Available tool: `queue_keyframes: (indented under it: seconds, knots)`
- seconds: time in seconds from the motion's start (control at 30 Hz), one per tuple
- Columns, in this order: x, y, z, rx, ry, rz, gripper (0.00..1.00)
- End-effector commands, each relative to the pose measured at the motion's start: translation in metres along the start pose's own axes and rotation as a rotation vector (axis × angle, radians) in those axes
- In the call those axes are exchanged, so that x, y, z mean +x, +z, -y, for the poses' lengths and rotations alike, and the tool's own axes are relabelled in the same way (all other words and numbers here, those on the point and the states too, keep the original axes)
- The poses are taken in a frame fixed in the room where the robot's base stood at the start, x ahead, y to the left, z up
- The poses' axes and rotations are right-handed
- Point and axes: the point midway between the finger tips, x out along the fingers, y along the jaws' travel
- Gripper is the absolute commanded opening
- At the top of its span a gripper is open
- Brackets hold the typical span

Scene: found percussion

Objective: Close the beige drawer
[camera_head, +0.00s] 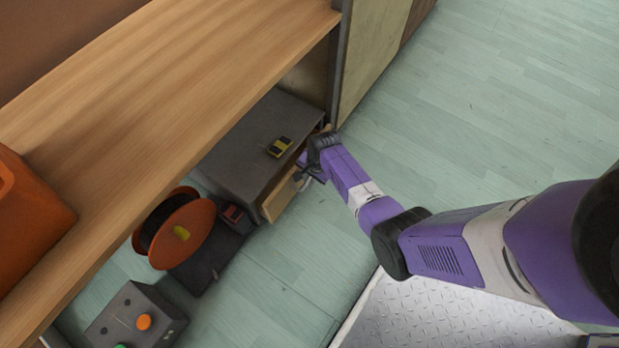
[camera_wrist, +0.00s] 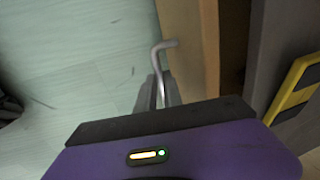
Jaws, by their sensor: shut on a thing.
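The beige drawer (camera_head: 277,202) is in the front of a low grey cabinet (camera_head: 247,140) under the wooden worktop. Its front stands a little out from the cabinet. In the wrist view the beige front (camera_wrist: 187,45) is close, with a brown strip between it and the dark cabinet edge (camera_wrist: 268,50). My gripper (camera_head: 306,173) is at the drawer front and covers part of it. The wrist view shows my gripper (camera_wrist: 158,90) shut on the bent metal handle (camera_wrist: 164,50). The drawer's inside is mostly hidden.
A yellow and black object (camera_head: 279,147) lies on the cabinet top. An orange cable reel (camera_head: 190,238) and a grey box with coloured buttons (camera_head: 130,318) stand to the left. The wooden worktop (camera_head: 150,90) overhangs the cabinet. Pale green floor (camera_head: 480,110) is clear at the right.

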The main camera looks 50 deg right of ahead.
Motion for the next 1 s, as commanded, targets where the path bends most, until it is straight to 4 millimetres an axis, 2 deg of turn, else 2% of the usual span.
queue_keyframes:
  seconds: [0.63, 0.9, 1.0]
  knots:
    - [0.001, 0.0, 0.002, -0.001, 0.001, 0.001, 0.0]
    - [0.01, 0.001, 0.037, -0.002, -0.001, 0.002, 0.0]
    - [0.01, 0.001, 0.043, -0.001, -0.001, 0.001, 0.0]
